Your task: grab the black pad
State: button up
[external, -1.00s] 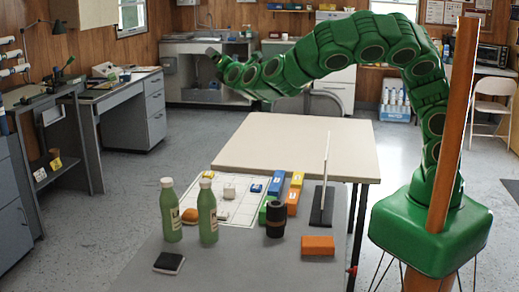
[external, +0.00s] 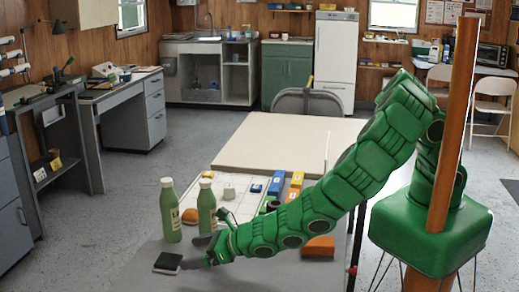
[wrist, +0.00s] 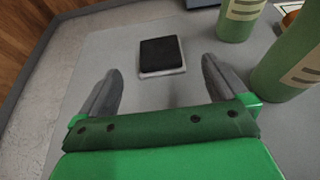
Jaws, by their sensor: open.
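The black pad (external: 168,262) lies flat near the front left of the grey table. It is small and square with a pale edge. In the wrist view the pad (wrist: 161,52) shows whole, between and slightly ahead of my two fingertips. My gripper (external: 194,252) is just right of the pad in the external view, low over the table, with its fingers spread. It is open and empty, and neither finger visibly touches the pad. The exact height of the fingertips above the table is hard to tell.
Two green bottles (external: 170,212) (external: 207,208) stand behind the pad and close to my gripper; they also show at right in the wrist view (wrist: 287,68). An orange block (external: 319,247) is partly behind my arm. The table (external: 130,272) around the pad's left is clear.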

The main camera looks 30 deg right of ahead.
aim_at(171, 260)
jog(key=shift+f, duration=0.3)
jog(key=shift+w+a+f, duration=0.25)
jog(key=shift+a, duration=0.1)
jog(key=shift+w+a+f, duration=0.2)
jog(key=shift+w+a, duration=0.2)
jog(key=shift+w, duration=0.05)
jog(key=shift+x, duration=2.1)
jog(key=shift+w+a+f, duration=0.15)
jog(key=shift+w+a, duration=0.15)
jog(key=shift+a, duration=0.15)
jog(key=c, duration=1)
